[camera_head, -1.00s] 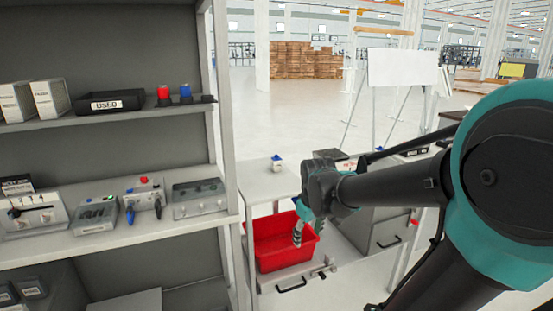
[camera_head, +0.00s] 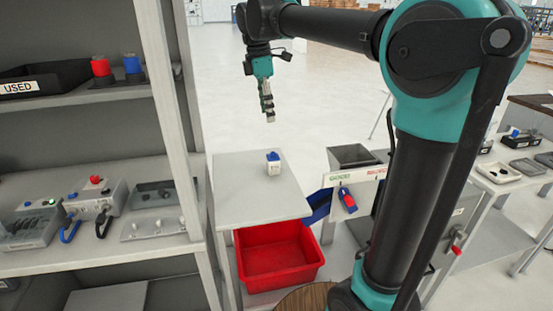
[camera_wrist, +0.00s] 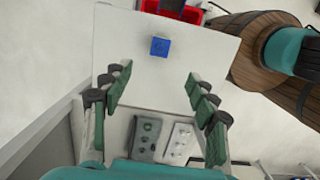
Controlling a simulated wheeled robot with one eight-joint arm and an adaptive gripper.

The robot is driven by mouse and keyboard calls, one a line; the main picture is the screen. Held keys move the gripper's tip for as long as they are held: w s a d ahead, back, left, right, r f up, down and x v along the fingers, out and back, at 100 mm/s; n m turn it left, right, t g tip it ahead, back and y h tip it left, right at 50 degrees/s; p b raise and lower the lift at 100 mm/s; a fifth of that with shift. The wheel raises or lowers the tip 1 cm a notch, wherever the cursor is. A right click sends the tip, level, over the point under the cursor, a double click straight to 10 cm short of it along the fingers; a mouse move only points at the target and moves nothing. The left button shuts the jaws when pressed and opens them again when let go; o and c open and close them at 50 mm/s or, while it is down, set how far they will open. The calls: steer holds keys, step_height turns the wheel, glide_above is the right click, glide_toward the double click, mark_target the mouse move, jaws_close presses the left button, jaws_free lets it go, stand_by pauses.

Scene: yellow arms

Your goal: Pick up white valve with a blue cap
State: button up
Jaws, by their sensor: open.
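The white valve with a blue cap (camera_head: 273,163) stands upright on a small white table (camera_head: 238,196) in the head view. In the wrist view its blue cap (camera_wrist: 160,46) shows from above, beyond my fingertips and between their lines. My gripper (camera_head: 269,118) hangs pointing down above the far side of the table, apart from the valve. In the wrist view my gripper (camera_wrist: 155,84) is open with its fingers wide apart and nothing between them.
A shelf unit (camera_head: 168,110) stands left of the table, with grey devices, a red-capped and a blue-capped item. A red bin (camera_head: 275,262) sits under the table's front. A grey container (camera_head: 352,157) is to the right. The tabletop around the valve is clear.

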mark_target(272, 153)
steer(key=f, duration=0.7)
steer(key=d+f, duration=0.1)
steer(key=f, duration=0.2)
steer(key=shift+d+f, duration=0.1)
steer(key=shift+f, duration=0.15)
steer(key=shift+d+f, duration=0.2)
steer(key=shift+f, duration=3)
steer(key=shift+c, duration=0.4)
steer(key=c, duration=1.2)
